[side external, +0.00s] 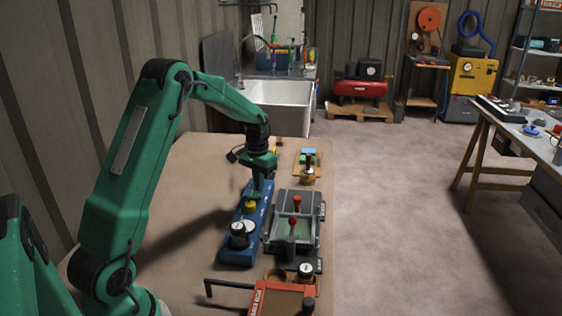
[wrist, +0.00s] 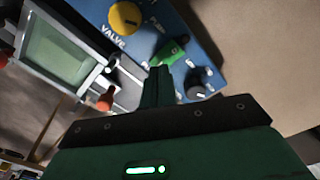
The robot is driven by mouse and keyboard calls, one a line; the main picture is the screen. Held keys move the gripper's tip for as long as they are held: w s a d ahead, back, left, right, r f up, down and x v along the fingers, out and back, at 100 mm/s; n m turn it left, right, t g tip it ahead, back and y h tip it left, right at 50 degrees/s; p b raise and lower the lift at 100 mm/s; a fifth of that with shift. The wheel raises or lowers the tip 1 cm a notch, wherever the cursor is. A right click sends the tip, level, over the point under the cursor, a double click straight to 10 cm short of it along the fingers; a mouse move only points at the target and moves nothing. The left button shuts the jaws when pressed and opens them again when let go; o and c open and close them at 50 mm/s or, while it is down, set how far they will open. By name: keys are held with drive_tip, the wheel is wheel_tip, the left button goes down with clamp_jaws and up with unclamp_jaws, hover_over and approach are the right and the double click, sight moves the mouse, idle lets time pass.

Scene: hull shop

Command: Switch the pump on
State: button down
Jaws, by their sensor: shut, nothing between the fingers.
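A long blue panel (side external: 236,252) lies on the bench, with a yellow knob (side external: 250,207) and black-and-white dials on it. In the wrist view the blue panel (wrist: 222,75) carries the yellow knob (wrist: 125,18), marked VALVE, a green switch-like part (wrist: 171,51) and a black knob (wrist: 196,84). My gripper (side external: 257,196) points down over the far part of the panel, beyond the yellow knob. In the wrist view my gripper (wrist: 160,76) is shut and empty, its tips close to the green part. I cannot tell whether they touch.
A grey box (side external: 281,197) with a clear lid and red knobs stands right beside the panel. An orange-red box (side external: 262,300) with a dark lever is in front. Small items stand on a board behind. Bare bench lies left of the panel.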

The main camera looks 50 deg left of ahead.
sight(259, 195)
drive_tip(key=shift+f, duration=0.95)
idle(1.1)
drive_tip(key=shift+r, duration=3.55)
